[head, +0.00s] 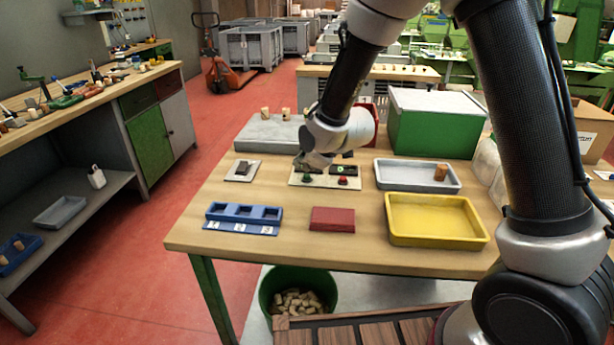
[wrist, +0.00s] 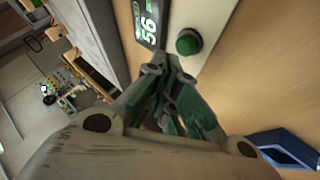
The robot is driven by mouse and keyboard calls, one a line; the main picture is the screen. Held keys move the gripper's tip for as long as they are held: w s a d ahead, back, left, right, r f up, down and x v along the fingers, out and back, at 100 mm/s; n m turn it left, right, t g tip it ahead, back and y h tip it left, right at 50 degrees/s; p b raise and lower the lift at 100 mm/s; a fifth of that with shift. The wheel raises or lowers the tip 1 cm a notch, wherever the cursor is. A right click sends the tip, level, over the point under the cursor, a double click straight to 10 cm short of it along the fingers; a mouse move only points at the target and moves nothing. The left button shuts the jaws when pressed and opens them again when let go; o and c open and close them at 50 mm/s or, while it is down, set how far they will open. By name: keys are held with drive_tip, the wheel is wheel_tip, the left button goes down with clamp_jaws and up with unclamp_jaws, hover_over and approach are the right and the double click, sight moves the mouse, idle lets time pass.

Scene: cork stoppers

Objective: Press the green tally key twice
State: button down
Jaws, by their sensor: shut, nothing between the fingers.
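The green tally key (head: 306,181) is a small round knob on a pale panel (head: 325,183) in the middle of the table. It also shows in the wrist view (wrist: 187,43), just beyond my fingertips. My gripper (wrist: 164,72) is shut and empty, its fingertips close to the key; a gap seems to show between them in the wrist view. In the head view my gripper (head: 307,165) is over the panel's back left part, right behind the key. A dark display (wrist: 149,22) with pale digits sits beside the key. Whether the fingers touch the panel cannot be told.
A red key (head: 343,182) sits right of the green one. Around the panel are a blue slotted block (head: 242,220), a dark red block (head: 332,219), a yellow tray (head: 436,240), a grey tray (head: 459,186) with a cork, and a small pale plate (head: 243,171).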

sight(304, 177)
drive_tip(key=shift+r, duration=2.5)
wheel_tip(304, 177, up, 4)
drive_tip(key=shift+f, duration=0.1)
idle(0.4)
drive_tip(key=shift+f, duration=0.1)
drive_tip(key=shift+f, duration=4.35)
drive_tip(key=shift+f, duration=0.4)
